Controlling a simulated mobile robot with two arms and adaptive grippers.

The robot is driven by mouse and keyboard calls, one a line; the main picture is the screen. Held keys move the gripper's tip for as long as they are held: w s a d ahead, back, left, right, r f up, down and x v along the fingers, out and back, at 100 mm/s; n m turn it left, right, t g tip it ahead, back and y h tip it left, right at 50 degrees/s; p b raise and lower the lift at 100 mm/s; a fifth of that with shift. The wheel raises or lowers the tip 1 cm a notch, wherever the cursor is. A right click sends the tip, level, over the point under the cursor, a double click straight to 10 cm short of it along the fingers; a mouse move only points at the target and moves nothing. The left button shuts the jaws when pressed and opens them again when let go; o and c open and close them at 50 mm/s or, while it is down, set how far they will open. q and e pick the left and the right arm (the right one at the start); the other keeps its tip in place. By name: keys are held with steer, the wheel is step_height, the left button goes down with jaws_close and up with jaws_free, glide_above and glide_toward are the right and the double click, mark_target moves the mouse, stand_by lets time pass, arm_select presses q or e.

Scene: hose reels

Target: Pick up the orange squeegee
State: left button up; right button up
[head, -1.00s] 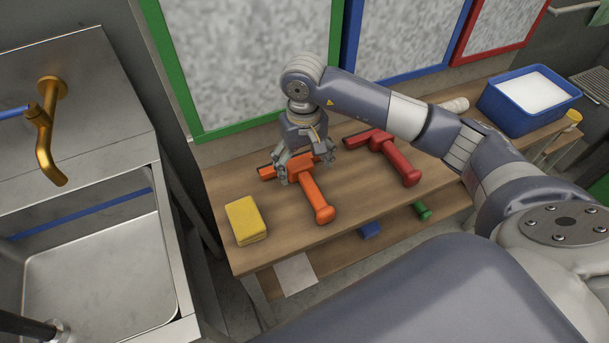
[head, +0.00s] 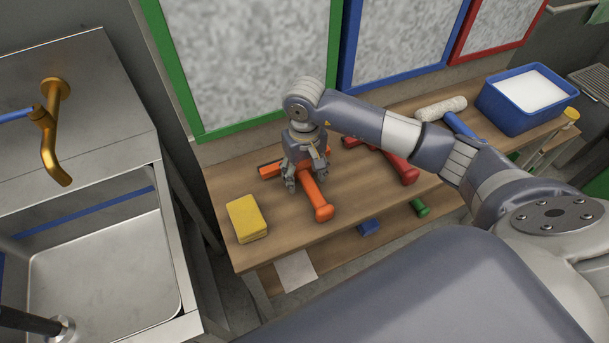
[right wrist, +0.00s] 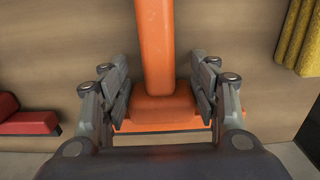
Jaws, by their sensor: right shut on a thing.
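The orange squeegee (head: 320,208) lies on the wooden bench, its handle pointing toward the front. My right gripper (head: 307,187) is low over it and shut on it, with one finger on each side of the handle near the head. In the right wrist view the orange handle (right wrist: 155,45) runs up between the two fingers (right wrist: 159,90), and the head lies crosswise below. The squeegee still appears to rest on the bench. Part of its head is hidden behind the gripper in the head view. My left gripper is not in view.
A yellow sponge (head: 246,218) lies left of the squeegee. A red squeegee (head: 405,170) lies to the right, partly behind my arm. A paint roller (head: 442,107) and a blue tub (head: 487,108) are farther right. A metal sink (head: 100,262) stands at left.

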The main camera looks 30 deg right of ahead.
mark_target(304, 173)
steer(key=shift+r, duration=0.1)
step_height(304, 173, up, 9)
steer(key=shift+r+b, duration=0.15)
steer(key=shift+b, duration=0.85)
steer(key=shift+r, duration=0.25)
